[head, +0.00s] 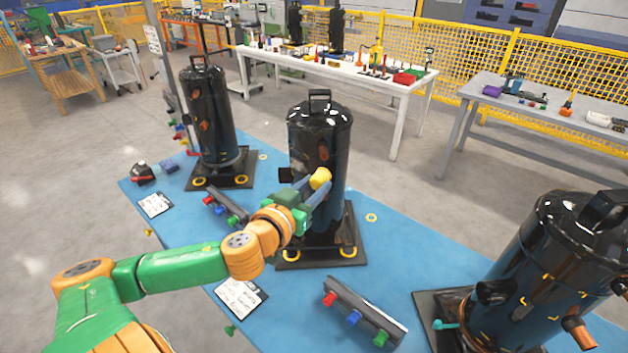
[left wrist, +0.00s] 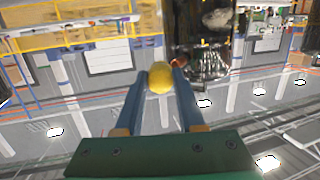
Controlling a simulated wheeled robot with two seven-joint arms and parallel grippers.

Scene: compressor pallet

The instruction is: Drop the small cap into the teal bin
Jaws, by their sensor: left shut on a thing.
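The small cap (head: 320,177) is yellow and rounded, and it is held at the front of the middle black compressor. My left gripper (head: 319,184) is shut on it with its blue fingers. In the left wrist view the cap (left wrist: 160,77) sits between the two fingertips (left wrist: 161,84). I cannot make out a teal bin in either view. My right gripper is not in view.
Black compressors stand on a blue mat (head: 400,238): one in the middle (head: 318,130), one at the left (head: 208,115) and one at the right front (head: 545,270). A rail with coloured caps (head: 362,312) lies in front. Cluttered tables stand behind.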

